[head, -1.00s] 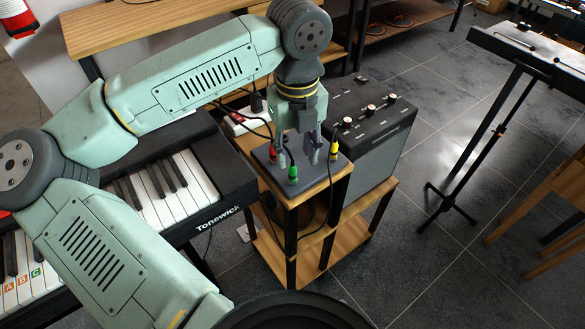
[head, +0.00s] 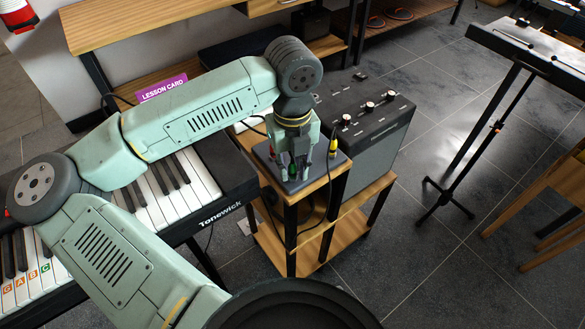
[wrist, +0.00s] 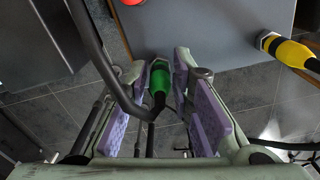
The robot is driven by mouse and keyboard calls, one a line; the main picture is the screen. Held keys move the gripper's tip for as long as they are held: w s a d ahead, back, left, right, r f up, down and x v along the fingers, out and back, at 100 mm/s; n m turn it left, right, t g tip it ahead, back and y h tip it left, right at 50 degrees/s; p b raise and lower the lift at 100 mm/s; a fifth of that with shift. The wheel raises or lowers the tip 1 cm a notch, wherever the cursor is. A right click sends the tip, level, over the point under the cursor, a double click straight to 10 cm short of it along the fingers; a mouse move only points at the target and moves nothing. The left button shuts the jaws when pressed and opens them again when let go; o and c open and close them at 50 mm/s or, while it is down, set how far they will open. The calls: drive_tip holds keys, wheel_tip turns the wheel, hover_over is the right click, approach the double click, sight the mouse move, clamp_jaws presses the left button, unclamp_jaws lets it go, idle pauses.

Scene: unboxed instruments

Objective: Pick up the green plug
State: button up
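The green plug (wrist: 159,78) stands at the edge of the grey panel (wrist: 205,30) in the wrist view, its dark cable end toward the camera. My gripper (wrist: 162,92) is open, with one purple pad on each side of the plug and narrow gaps visible. In the head view my gripper (head: 294,168) is low over the front of the panel (head: 312,181) on the small wooden stand. Its fingers hide most of the green plug there.
A yellow plug (head: 333,147) stands right of my gripper; it also shows in the wrist view (wrist: 290,50). A red plug (wrist: 131,2) is at the top edge. A dark cable crosses near the left finger. An amplifier (head: 370,125) stands right, a keyboard (head: 175,195) left.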

clamp_jaws()
